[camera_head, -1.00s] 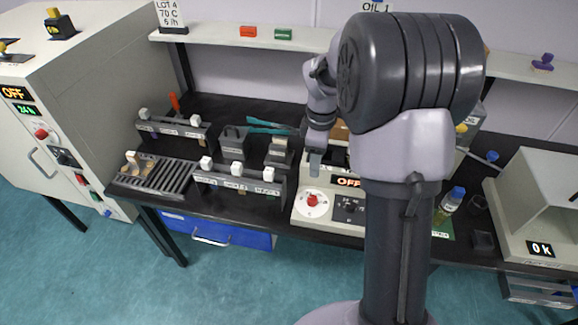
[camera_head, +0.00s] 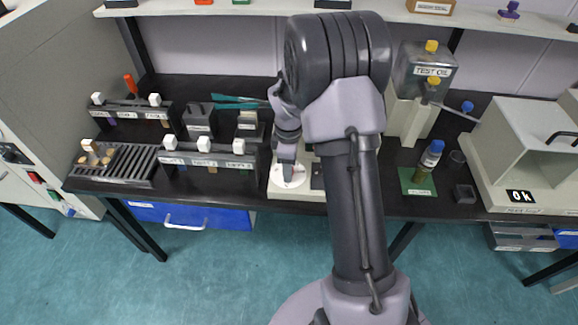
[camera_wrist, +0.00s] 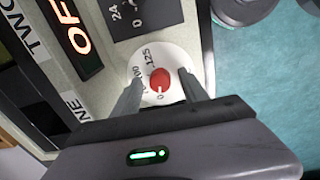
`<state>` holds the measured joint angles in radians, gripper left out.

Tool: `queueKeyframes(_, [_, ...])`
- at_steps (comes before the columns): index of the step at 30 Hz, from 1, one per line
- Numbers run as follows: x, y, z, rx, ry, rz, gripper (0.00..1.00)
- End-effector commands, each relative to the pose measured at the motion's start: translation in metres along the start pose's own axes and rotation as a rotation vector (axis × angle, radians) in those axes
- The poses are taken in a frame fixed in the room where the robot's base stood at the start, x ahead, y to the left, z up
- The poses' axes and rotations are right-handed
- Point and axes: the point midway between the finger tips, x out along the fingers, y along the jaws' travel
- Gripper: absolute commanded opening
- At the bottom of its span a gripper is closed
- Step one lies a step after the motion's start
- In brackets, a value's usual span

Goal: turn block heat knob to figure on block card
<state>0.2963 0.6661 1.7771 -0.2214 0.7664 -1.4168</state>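The red knob (camera_wrist: 160,80) sits at the centre of a white round dial (camera_wrist: 152,56) on a pale panel, in the wrist view. My gripper (camera_wrist: 158,75) is open, with one finger on each side of the knob; gaps show between fingers and knob. In the head view my gripper (camera_head: 286,165) is over the white dial (camera_head: 290,180), and my arm hides most of the instrument. No block card can be read in either current view.
A lit orange "OFF" display (camera_wrist: 75,35) and a black dial plate (camera_wrist: 130,15) are beside the white dial. Left of the instrument stand a slotted rack (camera_head: 125,165) and a white-knobbed rail (camera_head: 208,160). A bottle (camera_head: 428,158) stands on a green mat (camera_head: 410,186) at right.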

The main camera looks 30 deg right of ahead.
Motion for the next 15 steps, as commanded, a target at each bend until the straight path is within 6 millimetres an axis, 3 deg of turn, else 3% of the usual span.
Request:
queueKeyframes(1, [-0.0002, 0.0, 0.0, 0.0, 0.0, 0.0, 0.43])
queueKeyframes(8, [-0.0002, 0.0, -0.0001, 0.0, 0.0, 0.0, 0.0])
queueKeyframes(15, [-0.0005, 0.0, -0.0001, 0.014, 0.0, 0.0, 0.0])
